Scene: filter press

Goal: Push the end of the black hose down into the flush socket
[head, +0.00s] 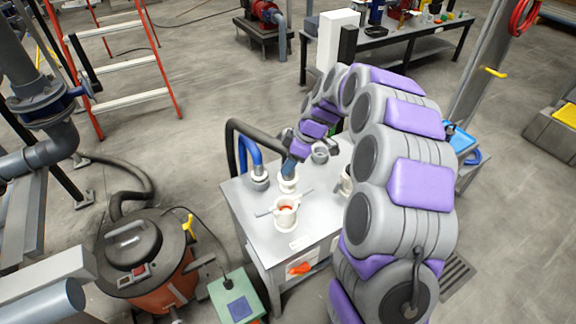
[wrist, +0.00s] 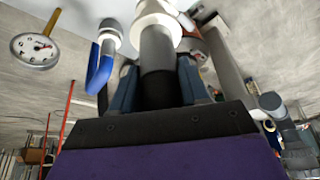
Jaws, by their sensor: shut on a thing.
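My gripper (head: 289,168) is above the metal cabinet top, with its blue fingers shut on the end of the black hose. The hose (head: 262,133) arches up from behind the cabinet to the gripper. In the wrist view its black and grey end (wrist: 157,70) is between the fingers and points at a white round socket (wrist: 157,14). In the head view this white socket (head: 288,185) stands directly below the fingertips. The hose end lines up with the socket and meets or overlaps its mouth; how deep it sits is hidden. I cannot read which socket is labelled flush.
A blue hose (head: 250,148) ends in a fitting left of the socket. A white valve with a cross handle (head: 286,213) stands in front. A grey socket (head: 320,155) is behind right. An orange handle (head: 299,268) is on the cabinet front. A vacuum (head: 150,255) stands left.

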